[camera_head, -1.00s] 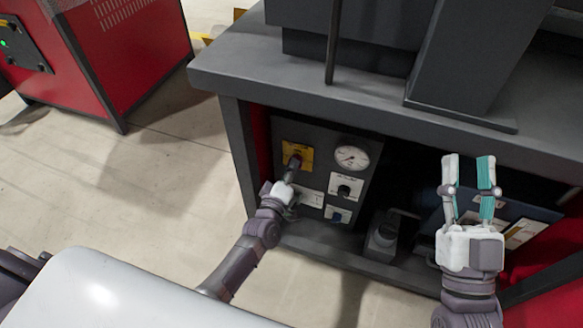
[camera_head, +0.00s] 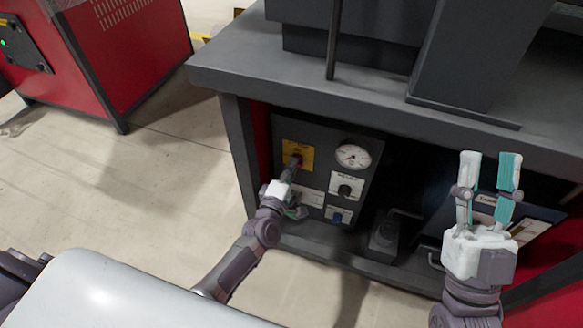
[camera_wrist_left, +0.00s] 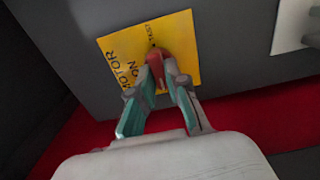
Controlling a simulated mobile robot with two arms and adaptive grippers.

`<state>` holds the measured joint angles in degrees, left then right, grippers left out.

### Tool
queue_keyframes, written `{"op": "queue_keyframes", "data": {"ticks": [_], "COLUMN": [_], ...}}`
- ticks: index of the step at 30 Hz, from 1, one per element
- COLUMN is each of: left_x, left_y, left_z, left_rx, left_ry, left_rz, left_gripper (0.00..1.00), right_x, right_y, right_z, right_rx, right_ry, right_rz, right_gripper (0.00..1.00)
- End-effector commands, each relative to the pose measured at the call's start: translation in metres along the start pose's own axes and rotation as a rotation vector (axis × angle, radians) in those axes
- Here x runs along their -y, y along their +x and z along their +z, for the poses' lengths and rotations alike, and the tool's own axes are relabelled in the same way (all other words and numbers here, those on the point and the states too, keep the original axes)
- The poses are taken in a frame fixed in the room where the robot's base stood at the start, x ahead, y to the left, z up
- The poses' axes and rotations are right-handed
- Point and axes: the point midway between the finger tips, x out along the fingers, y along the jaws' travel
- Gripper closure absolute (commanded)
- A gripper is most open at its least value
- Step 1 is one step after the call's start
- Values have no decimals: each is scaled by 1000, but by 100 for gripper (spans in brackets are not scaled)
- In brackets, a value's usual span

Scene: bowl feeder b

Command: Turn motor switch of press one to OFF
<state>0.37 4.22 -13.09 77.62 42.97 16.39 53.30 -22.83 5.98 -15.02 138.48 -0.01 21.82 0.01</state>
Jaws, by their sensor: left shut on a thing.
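The motor switch is a red knob on a yellow plate (camera_head: 298,154) at the upper left of the grey control panel on the press. In the left wrist view the yellow plate (camera_wrist_left: 181,37) reads "MOTOR" and "ON", and the red knob (camera_wrist_left: 156,58) sits between my fingertips. My left gripper (camera_wrist_left: 159,76) is shut on the red knob; its fingers hide part of it. In the head view my left gripper (camera_head: 291,172) reaches the switch from below. My right gripper (camera_head: 491,172) is open and empty, fingers pointing up, in front of the press's right side.
The press's grey tabletop (camera_head: 240,75) overhangs the panel. A red machine (camera_head: 130,60) stands at the far left, with clear floor between.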

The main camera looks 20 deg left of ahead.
Motion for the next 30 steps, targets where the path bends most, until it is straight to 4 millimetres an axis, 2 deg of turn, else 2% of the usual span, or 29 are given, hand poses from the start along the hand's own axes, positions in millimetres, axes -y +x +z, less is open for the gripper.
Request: {"op": "queue_keyframes", "data": {"ticks": [7,8,12,23,26,30], "left_x": [0,0,0,1,2,2], "left_y": [0,0,0,-5,-17,-46], "left_z": [-1,-1,-1,0,0,0], "left_rx": [-2,-2,-1,0,-1,-1], "left_ry": [-4,-3,-2,-2,-2,-2], "left_rz": [1,1,1,-1,-2,-3], "left_gripper": [100,82,60,60,60,60], "right_x": [0,0,0,0,0,0], "right_y": [0,0,0,0,0,0], "right_z": [0,0,0,0,0,0], "right_rx": [0,0,0,2,2,1], "right_ry": [0,0,0,1,1,1], "right_rz": [0,0,0,0,0,0], "right_gripper": [60,60,60,60,60,60]}}
